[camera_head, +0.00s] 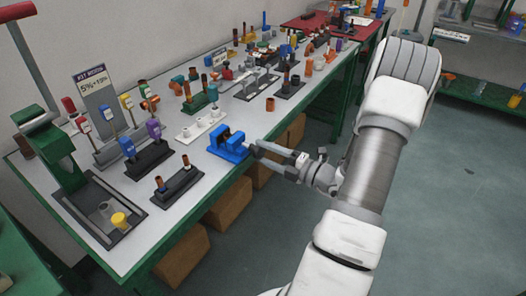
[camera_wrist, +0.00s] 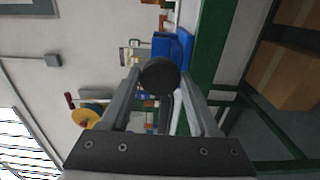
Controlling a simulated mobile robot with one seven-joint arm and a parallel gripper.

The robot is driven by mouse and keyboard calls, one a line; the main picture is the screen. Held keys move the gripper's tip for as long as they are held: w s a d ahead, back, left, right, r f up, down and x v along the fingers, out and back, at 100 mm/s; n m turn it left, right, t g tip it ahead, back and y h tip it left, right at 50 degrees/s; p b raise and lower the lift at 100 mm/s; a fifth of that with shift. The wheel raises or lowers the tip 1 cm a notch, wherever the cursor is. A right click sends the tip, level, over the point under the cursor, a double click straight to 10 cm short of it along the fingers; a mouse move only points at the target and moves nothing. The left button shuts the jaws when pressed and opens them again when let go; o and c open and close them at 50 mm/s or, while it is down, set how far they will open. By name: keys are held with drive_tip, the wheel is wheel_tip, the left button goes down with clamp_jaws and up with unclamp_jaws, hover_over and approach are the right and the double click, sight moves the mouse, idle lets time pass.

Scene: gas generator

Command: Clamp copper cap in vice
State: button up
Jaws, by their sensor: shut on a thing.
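The blue vice (camera_head: 228,143) sits at the front edge of the long grey table. It also shows in the wrist view (camera_wrist: 174,47), beyond the fingertips. My gripper (camera_head: 257,150) reaches in from the right at the vice's outer end. In the wrist view its fingers (camera_wrist: 160,76) are shut on a dark round knob (camera_wrist: 160,76), which appears to be the vice's handle. I cannot make out a copper cap in the vice jaws. A short copper-brown cylinder (camera_head: 270,103) stands on the table behind the vice; whether it is the cap is unclear.
A dark rack (camera_head: 177,186) with brown pegs is left of the vice, and a white rack (camera_head: 201,126) stands behind it. Several coloured valves and fittings fill the table further back. Cardboard boxes (camera_head: 183,258) are under the table. The floor (camera_head: 440,190) to the right is clear.

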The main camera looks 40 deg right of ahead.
drive_tip(key=shift+m+p, duration=2.8)
drive_tip(key=shift+p, duration=1.4)
drive_tip(key=o, duration=1.4)
drive_tip(key=shift+c, duration=0.2)
drive_tip(key=n+b, duration=0.1)
drive_tip(key=n, duration=0.4)
drive_tip(key=shift+n, duration=0.4)
drive_tip(key=c, duration=1.4)
drive_tip(key=shift+m+p, duration=1.5)
drive_tip(key=shift+p, duration=0.05)
